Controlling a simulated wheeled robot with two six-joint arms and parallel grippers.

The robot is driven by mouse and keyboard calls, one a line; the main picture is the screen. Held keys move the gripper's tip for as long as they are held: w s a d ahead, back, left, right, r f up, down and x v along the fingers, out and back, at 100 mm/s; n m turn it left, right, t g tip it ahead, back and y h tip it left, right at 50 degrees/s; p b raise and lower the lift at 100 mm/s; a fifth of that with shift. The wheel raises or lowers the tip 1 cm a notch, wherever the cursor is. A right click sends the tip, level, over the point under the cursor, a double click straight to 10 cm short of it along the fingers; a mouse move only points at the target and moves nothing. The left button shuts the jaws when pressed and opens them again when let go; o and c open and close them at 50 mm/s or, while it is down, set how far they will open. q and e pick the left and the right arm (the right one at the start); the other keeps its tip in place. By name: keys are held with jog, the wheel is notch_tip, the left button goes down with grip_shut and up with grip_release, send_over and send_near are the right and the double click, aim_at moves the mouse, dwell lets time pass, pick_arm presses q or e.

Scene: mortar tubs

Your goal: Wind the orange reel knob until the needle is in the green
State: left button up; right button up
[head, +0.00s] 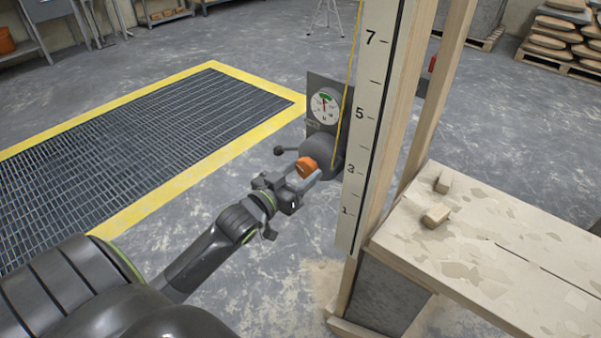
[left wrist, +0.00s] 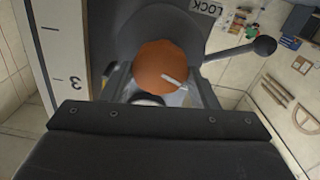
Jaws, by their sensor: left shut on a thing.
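The orange reel knob (head: 307,166) sits on the front of a dark grey round reel (head: 321,149) fixed to the post. My left gripper (head: 303,176) is shut on the knob. In the left wrist view the knob (left wrist: 158,62) shows between the fingers, with a white mark at its lower right. The gauge (head: 324,106) is a round white dial on a grey plate above the reel. It has a green band (head: 326,97) at its top. Its thin reddish needle points roughly upward toward the band; its exact tip is too small to tell. My right gripper is out of view.
A lever with a dark ball end (head: 279,150) sticks out left of the reel. A numbered white scale board (head: 367,125) stands close on the right, with a yellow line along it. A pale workbench (head: 490,245) with two small blocks is at the right. A yellow-edged floor grate (head: 130,125) lies left.

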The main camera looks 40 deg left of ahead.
pick_arm(q)
jog(key=m, duration=0.3)
jog(key=shift+d+m, duration=0.1)
jog(key=shift+m, duration=0.6)
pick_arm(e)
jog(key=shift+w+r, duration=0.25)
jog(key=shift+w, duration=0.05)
